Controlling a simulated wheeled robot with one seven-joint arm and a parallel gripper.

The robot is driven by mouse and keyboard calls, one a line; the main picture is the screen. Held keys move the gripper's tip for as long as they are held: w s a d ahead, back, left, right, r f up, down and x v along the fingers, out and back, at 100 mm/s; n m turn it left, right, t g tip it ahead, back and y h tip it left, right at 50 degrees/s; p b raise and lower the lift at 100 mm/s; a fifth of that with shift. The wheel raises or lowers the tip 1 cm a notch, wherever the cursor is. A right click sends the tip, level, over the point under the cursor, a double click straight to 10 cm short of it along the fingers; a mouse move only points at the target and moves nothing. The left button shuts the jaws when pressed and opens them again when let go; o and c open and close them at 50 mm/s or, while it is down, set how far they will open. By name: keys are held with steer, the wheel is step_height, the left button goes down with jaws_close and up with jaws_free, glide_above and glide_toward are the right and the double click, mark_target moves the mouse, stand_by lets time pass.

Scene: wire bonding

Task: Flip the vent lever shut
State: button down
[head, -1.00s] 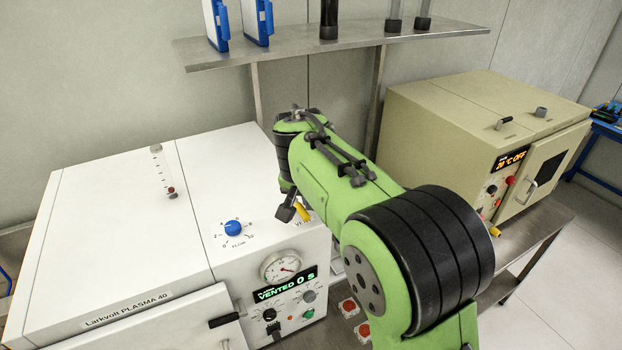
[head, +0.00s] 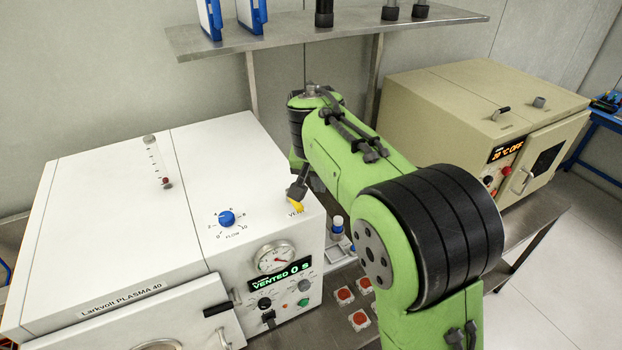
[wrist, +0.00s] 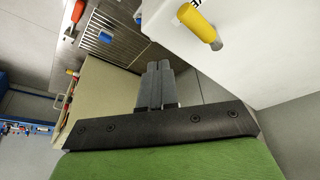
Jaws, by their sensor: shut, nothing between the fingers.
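The vent lever (head: 297,205) has a yellow grip and sits at the right edge of the white plasma machine's top (head: 95,220), beside the word VENT. My arm partly covers that spot in the head view. In the wrist view the lever (wrist: 198,24) shows as a yellow cylinder on a metal stem, at upper right over the white machine. My gripper (wrist: 158,72) is shut and empty. Its fingertips are apart from the lever, to its lower left in that view. In the head view my arm hides most of the gripper. The machine's display (head: 280,276) reads VENTED 0 S.
A blue flow knob (head: 227,218) and a pressure gauge (head: 275,257) are near the lever. A beige oven (head: 450,110) stands at right. Several red-and-white pieces (head: 345,295) and a blue-capped vial (head: 337,224) are on the bench between. A metal shelf (head: 280,42) spans the back.

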steer(key=s+a+r+p, duration=0.15)
steer(key=a+r, duration=0.25)
steer(key=r, duration=0.5)
steer(key=s+d+f+n+b, duration=0.1)
steer(key=s+d+f+b, duration=0.3)
steer(key=s+d, duration=0.75)
steer(key=s+d+f+n+t+y+b, duration=0.1)
steer(key=s+f+b, duration=0.3)
steer(key=s+f, duration=0.8)
steer(key=s+n, duration=0.1)
steer(key=s, duration=0.2)
steer(key=shift+s+d+t+b, duration=0.3)
steer(key=shift+d+t+b, duration=0.05)
steer(key=shift+t, duration=0.05)
